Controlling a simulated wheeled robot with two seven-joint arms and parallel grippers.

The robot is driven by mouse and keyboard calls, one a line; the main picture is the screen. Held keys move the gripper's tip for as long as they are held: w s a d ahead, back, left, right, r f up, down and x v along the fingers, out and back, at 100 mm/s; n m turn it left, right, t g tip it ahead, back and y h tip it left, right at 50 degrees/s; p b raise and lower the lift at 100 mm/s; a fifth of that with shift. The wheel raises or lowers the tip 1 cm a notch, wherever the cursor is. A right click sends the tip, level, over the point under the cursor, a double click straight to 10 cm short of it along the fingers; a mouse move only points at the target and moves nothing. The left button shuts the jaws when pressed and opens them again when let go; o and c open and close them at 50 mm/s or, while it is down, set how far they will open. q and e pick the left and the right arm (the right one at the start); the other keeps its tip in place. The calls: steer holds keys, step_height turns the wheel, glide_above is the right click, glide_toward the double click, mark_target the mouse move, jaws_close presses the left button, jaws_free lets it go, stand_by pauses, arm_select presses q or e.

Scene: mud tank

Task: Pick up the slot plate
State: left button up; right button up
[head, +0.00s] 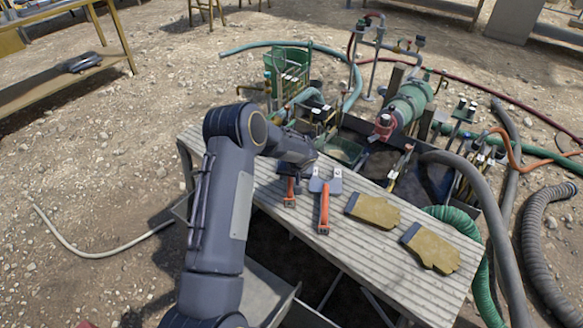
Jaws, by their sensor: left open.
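The slot plate appears to be the grey forked plate with a long orange handle (324,207). It lies on the ribbed table (400,282), with its forked end away from me and its handle toward me. My left arm reaches over the table from the left. My left gripper (290,174) is open, just left of the plate's forked end and above a smaller red-handled tool (289,194). The gripper partly hides that tool's far end. I cannot tell whether the gripper touches it. My right gripper is out of view.
Two tan work gloves (373,210) lie right of the plate. Behind the table are a dark tank (420,176), a green pump (408,101) and several hoses. A green ribbed hose (478,268) runs beside the table's right end. The table's near right part is clear.

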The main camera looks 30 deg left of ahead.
arm_select(q)
jaws_close()
steer(key=shift+d, duration=0.1)
stand_by(1.2)
steer(key=shift+w+r, duration=0.1)
steer(key=shift+w, duration=0.05)
